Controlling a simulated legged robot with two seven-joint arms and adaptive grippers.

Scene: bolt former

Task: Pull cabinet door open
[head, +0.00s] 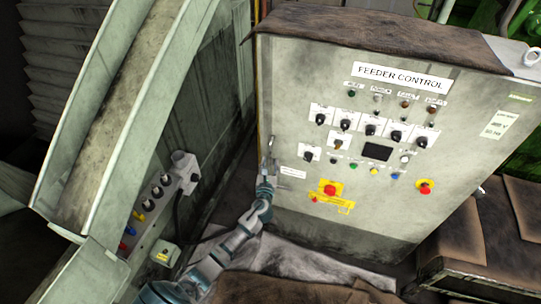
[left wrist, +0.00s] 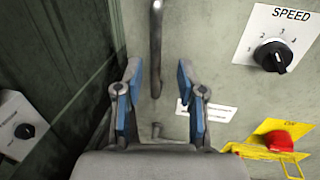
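The cabinet (head: 340,100) is a worn grey-white box labelled FEEDER CONTROL, and its door looks closed. A slim metal door handle (head: 270,146) sits near its left edge. In the left wrist view the handle (left wrist: 156,45) is a dark upright bar running down from the top, with a small metal piece below it. My left gripper (head: 266,182) is by the lower end of the handle. In the left wrist view its blue-padded fingers (left wrist: 161,90) are apart, one on each side of the bar's line. I see no contact with the bar. My right gripper is not in view.
A red emergency button (head: 330,189) with a yellow guard and several knobs are on the cabinet's front. A grey machine frame with a switch panel (head: 155,210) stands to the left. A brown-covered bench (head: 480,225) is at the right.

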